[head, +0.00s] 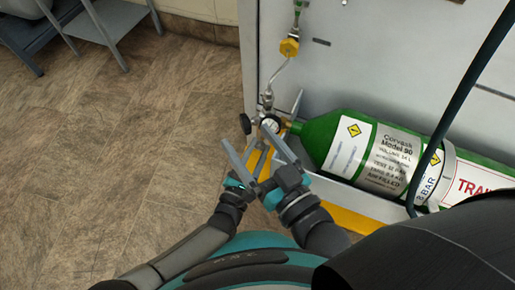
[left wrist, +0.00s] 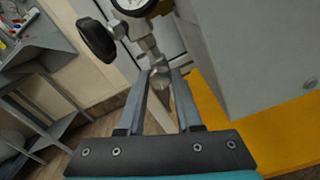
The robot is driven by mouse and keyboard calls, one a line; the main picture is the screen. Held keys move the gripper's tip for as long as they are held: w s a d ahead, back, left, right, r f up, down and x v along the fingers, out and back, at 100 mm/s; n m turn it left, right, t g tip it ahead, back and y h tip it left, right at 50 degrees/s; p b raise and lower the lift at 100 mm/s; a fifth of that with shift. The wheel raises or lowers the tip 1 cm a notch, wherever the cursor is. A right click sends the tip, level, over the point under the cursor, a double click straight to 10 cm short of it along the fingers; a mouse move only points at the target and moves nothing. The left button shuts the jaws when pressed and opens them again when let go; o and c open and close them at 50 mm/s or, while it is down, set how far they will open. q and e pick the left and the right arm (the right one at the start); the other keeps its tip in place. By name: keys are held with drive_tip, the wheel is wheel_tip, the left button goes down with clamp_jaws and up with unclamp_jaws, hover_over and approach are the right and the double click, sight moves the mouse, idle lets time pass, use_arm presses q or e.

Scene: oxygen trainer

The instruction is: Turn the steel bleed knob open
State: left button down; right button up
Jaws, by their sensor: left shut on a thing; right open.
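In the left wrist view the steel bleed knob (left wrist: 160,77) sits at the lower end of the metal fitting under the gauge (left wrist: 130,5). My left gripper (left wrist: 159,75) has its fingers closed on either side of the knob. In the head view my left fingers are partly covered by my right gripper, and I cannot make out the knob clearly. My right gripper (head: 244,132) is open and empty, its fingers spread just below the gauge (head: 271,125). The regulator is joined to the neck of the green cylinder (head: 318,138).
A black handwheel (head: 245,123) is left of the gauge; it also shows in the left wrist view (left wrist: 96,40). The cylinder lies along the grey cabinet, above a yellow edge (head: 350,217). Open floor lies left.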

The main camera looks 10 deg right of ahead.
use_arm(q)
drive_tip(key=shift+n, duration=0.7)
drive_tip(key=c, duration=0.6)
unclamp_jaws()
drive_tip(key=shift+s+a, duration=0.3)
drive_tip(key=shift+s, duration=0.15)
drive_tip(key=p+v, duration=0.3)
drive_tip(key=v, duration=1.1)
use_arm(e)
drive_tip(key=d+f+g, duration=0.1)
drive_tip(key=d+f+g+h, duration=0.1)
drive_tip(key=g, duration=0.1)
drive_tip(key=d+f+g+h, duration=0.1)
drive_tip(key=d+g, duration=0.1)
drive_tip(key=shift+w+n, duration=0.4)
use_arm(q)
drive_tip(key=shift+s, duration=0.1)
